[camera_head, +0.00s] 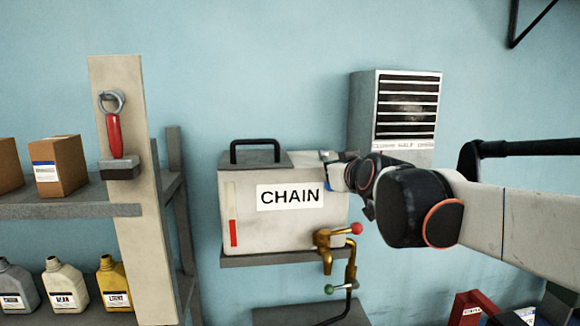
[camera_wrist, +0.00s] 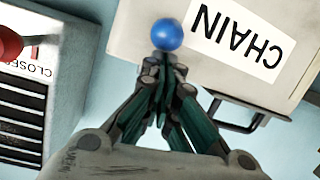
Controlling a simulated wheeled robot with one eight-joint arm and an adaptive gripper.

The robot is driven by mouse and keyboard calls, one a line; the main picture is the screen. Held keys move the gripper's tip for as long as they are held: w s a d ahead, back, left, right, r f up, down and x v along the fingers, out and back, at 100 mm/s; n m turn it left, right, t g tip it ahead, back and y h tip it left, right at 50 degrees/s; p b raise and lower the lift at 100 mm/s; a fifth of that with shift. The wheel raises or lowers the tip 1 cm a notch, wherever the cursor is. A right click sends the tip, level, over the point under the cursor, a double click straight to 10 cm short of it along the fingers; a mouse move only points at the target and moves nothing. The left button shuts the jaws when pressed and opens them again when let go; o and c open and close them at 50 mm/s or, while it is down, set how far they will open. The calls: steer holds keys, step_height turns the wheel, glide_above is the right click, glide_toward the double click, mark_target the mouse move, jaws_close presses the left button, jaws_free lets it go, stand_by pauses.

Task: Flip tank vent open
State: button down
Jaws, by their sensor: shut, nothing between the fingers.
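The tank (camera_head: 270,235) is a pale box labelled CHAIN, with a black handle on its lid; it also shows upside down in the wrist view (camera_wrist: 200,58). My gripper (camera_head: 331,172) is at the tank's upper right corner. In the wrist view, my gripper (camera_wrist: 161,62) has its fingertips together, with nothing between them. A blue ball knob (camera_wrist: 167,34) shows just beyond the fingertips, against the tank's edge. I cannot tell whether they touch. Only a small bit of blue shows beside the gripper in the head view. The vent's hinge or stem is hidden.
A louvred box (camera_head: 408,105) hangs on the wall behind my arm. A red knob (camera_wrist: 8,42) shows by its CLOSED marking. Shelves (camera_head: 70,211) with boxes and bottles stand left.

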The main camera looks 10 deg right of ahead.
step_height(320, 180, down, 2)
steer(key=shift+f+b, duration=0.15)
steer(key=shift+b, duration=0.4)
stand_by(0.4)
